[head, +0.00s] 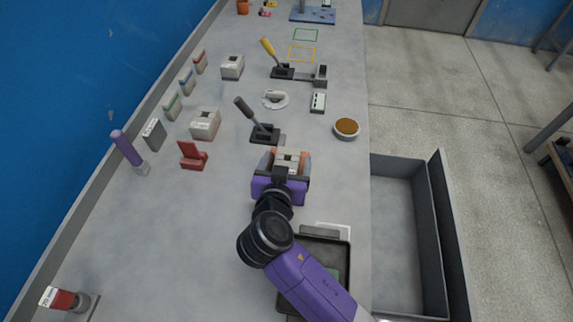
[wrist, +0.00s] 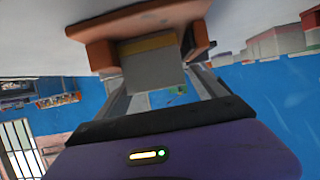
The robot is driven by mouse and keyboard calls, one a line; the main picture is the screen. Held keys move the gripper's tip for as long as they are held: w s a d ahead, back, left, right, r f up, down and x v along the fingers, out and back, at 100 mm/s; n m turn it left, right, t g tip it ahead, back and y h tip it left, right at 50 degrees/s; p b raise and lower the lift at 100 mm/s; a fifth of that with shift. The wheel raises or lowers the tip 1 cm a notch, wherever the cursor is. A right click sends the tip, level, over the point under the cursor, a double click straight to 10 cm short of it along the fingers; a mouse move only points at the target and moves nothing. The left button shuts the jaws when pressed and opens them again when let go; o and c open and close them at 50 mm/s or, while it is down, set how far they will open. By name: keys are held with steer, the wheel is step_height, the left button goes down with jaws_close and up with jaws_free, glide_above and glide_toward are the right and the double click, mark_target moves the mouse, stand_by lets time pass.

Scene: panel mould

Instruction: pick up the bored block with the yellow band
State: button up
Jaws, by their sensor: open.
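The bored block (head: 287,158) is pale grey with a dark mark on top and stands on the bench. In the wrist view the block (wrist: 153,72) shows a plain grey face with a yellow band (wrist: 148,43) along one edge. My gripper (head: 284,162) is open, with orange fingertips on either side of the block. In the wrist view my gripper (wrist: 150,48) also has the block between its fingers. I cannot tell whether either finger touches it. The block's lower part is hidden by my gripper.
A black lever (head: 257,122) stands just beyond my gripper. A red holder (head: 193,156) and a pale block (head: 205,124) are to the left. A brown-filled bowl (head: 346,129) is to the right. A black tray (head: 341,256) lies under my arm, beside a grey bin (head: 437,215).

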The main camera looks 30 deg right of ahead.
steer(key=shift+c, duration=0.2)
jaws_close()
stand_by(0.3)
